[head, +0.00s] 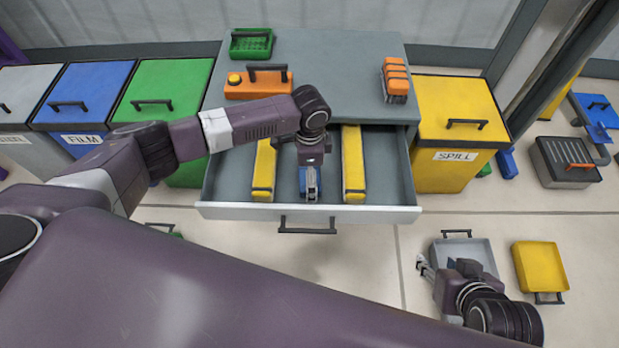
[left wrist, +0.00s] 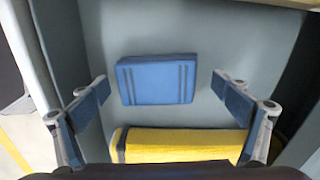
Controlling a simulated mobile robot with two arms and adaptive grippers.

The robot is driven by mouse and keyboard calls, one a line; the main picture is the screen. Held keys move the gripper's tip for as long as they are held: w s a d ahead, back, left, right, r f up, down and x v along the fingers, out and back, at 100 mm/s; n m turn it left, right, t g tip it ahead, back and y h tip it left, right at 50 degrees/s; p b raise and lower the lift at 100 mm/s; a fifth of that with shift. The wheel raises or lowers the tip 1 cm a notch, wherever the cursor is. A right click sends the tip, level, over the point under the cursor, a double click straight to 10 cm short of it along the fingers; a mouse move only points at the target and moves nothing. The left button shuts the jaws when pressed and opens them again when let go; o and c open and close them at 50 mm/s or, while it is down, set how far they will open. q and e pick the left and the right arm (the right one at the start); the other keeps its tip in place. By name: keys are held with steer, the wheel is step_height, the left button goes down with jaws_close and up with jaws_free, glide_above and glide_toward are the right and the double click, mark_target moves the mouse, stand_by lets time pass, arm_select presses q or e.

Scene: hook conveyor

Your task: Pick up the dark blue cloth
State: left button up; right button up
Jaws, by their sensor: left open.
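The blue cloth (left wrist: 157,80) is a flat folded block with darker stripes, lying on the grey drawer floor in the left wrist view. My left gripper (head: 311,192) reaches down into the open drawer (head: 225,178). Its fingers are open and empty, one on each side of the cloth in the left wrist view, with gaps between. In the head view the gripper largely hides the cloth. My right gripper (head: 424,268) is low at the right, beside a grey tray; its jaws are too small and turned to judge.
Yellow padded blocks stand left (head: 264,170) and right (head: 353,163) of my left gripper in the drawer; one (left wrist: 180,142) shows close below the cloth. Drawer walls surround the gripper. A grey tray (head: 480,248) and a yellow tray (head: 541,264) lie on the floor.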

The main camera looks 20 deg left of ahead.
arm_select(q)
steer(key=c, duration=1.2)
steer(key=shift+c, duration=0.2)
step_height(320, 180, up, 4)
steer(key=shift+w+r+p, duration=0.1)
steer(key=shift+p, duration=0.7)
arm_select(e)
steer(key=s+d+g+p, duration=0.2)
steer(key=s+g, duration=0.1)
steer(key=s, duration=0.4)
arm_select(q)
step_height(320, 180, up, 16)
steer(key=p, duration=0.2)
arm_select(e)
steer(key=s+x, duration=0.1)
steer(key=x, duration=0.8)
steer(key=shift+f+g+h, duration=0.3)
steer(key=shift+f+h, duration=0.1)
steer(key=shift+f, duration=0.25)
steer(key=shift+d, duration=0.15)
